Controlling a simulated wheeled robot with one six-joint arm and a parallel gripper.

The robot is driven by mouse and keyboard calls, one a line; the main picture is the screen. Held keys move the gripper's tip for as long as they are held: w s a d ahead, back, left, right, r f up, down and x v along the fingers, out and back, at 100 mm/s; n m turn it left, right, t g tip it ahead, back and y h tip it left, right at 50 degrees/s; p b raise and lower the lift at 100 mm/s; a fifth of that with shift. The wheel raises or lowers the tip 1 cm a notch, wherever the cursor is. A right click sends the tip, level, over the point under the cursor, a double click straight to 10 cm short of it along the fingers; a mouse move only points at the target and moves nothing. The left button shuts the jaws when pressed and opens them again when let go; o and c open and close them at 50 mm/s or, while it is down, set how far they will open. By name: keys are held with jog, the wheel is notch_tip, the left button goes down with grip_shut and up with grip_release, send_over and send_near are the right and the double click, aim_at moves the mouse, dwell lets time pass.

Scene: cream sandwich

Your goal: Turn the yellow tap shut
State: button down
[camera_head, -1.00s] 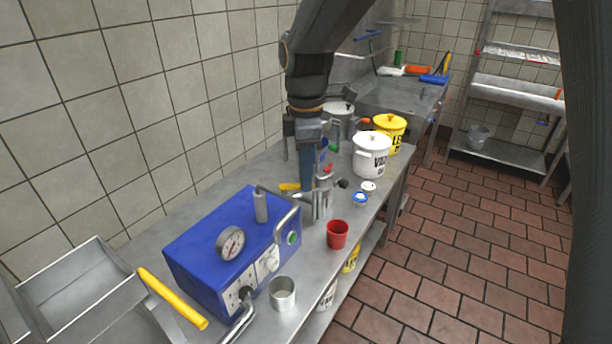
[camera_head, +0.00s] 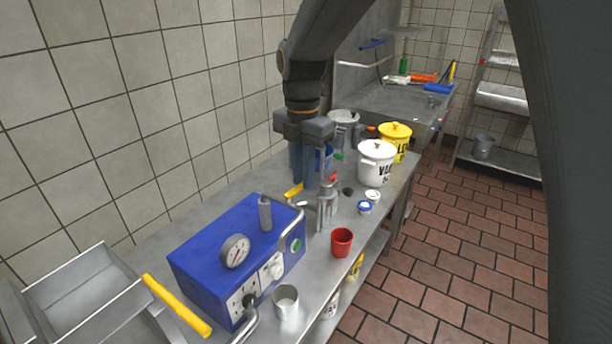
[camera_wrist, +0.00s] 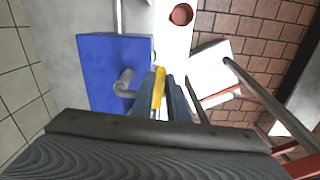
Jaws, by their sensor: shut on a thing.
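The yellow tap handle (camera_head: 294,190) shows in the head view beside the far end of the blue box, at the tips of my gripper (camera_head: 302,184). In the wrist view the yellow handle (camera_wrist: 159,88) stands between the two blue-grey fingers of my gripper (camera_wrist: 161,92). My gripper points down and is shut on the handle. The fingers hide part of the handle, and the tap's body is mostly hidden.
The blue box (camera_head: 205,262) with gauge and bent pipes stands close by. A metal fitting (camera_head: 327,202), red cup (camera_head: 341,242) and metal cup (camera_head: 286,302) stand along the front. White (camera_head: 376,164) and yellow (camera_head: 397,139) pots stand behind. Wall tiles bound the left.

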aim_at(301, 183)
jog(key=shift+w+a+n, duration=0.15)
jog(key=shift+a+n, duration=0.05)
jog(key=shift+n, duration=0.3)
jog(key=c, duration=1.7)
grip_release()
jog(key=shift+r, duration=0.1)
jog(key=shift+r+b, duration=1.1)
jog(key=shift+r, duration=2.75)
